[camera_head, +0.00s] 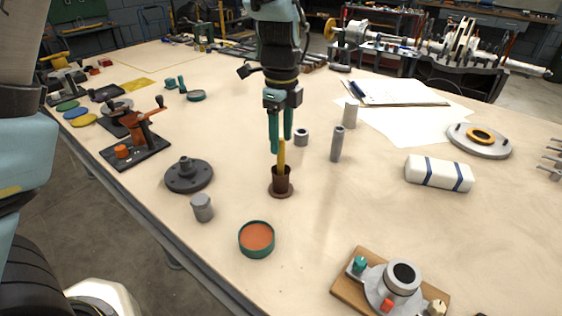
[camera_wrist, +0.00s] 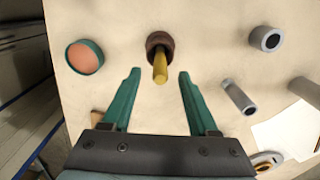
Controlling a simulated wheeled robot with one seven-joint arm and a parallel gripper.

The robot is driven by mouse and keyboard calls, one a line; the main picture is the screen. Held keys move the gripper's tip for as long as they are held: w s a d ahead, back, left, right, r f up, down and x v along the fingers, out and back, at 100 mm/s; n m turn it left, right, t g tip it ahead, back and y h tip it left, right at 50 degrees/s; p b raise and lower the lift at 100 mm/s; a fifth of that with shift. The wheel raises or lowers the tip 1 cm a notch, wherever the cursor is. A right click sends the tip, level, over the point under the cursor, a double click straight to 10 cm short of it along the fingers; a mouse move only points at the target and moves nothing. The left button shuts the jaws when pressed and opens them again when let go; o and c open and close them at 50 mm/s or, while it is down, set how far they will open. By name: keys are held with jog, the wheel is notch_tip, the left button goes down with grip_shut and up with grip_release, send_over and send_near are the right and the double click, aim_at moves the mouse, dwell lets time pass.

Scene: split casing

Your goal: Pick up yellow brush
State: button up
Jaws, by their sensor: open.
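The yellow brush (camera_head: 282,155) stands upright in a small brown cup-like holder (camera_head: 281,187) on the workbench. Only its yellow handle shows; its lower end is hidden in the holder. My gripper (camera_head: 281,145) is above the holder with its green fingers pointing down, close to the top of the handle in the head view. In the wrist view, the brush handle (camera_wrist: 160,68) rises from the brown holder (camera_wrist: 159,42), in line with the gap between my open fingers (camera_wrist: 157,75). I see no finger touching it.
A grey cylinder (camera_head: 202,207) and a green-rimmed dish with orange content (camera_head: 256,239) stand in front. A dark flanged part (camera_head: 188,174) is at left. A tall grey cylinder (camera_head: 337,144) and a short ring (camera_head: 301,137) stand close by to the right.

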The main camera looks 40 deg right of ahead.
jog(key=p, duration=0.2)
send_over(281, 175)
jog(key=f, duration=0.5)
jog(key=shift+w+d, duration=0.25)
jog(key=shift+w, duration=0.1)
jog(key=shift+c, duration=0.2)
grip_shut()
